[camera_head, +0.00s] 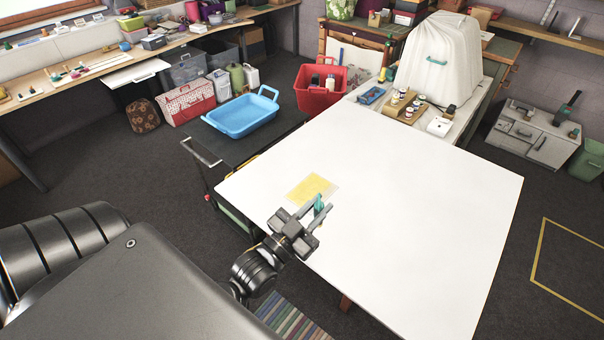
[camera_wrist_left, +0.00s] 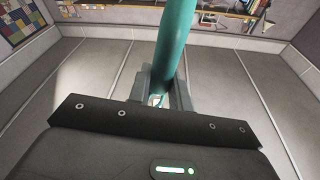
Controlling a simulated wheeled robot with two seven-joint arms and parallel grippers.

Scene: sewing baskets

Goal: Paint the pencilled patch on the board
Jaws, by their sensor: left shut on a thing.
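The white board (camera_head: 420,230) lies flat and fills the middle of the head view. Near its left edge is a patch (camera_head: 309,188), mostly covered in yellow, with a thin pale greyish margin at its edge. My left gripper (camera_head: 318,210) is over the board, just to the near side of the patch. It is shut on a teal handle (camera_head: 319,202), which stands up between the fingers and also shows large in the left wrist view (camera_wrist_left: 176,45). The tip of this tool is hidden, so I cannot tell whether it touches the board. My right gripper is not in view.
A dark cart with a blue tub (camera_head: 241,115) stands beyond the board's left edge. A red basket (camera_head: 321,92), small jars on a wooden tray (camera_head: 402,107) and a white-covered bulky thing (camera_head: 440,55) stand behind the board. The board's right side is clear.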

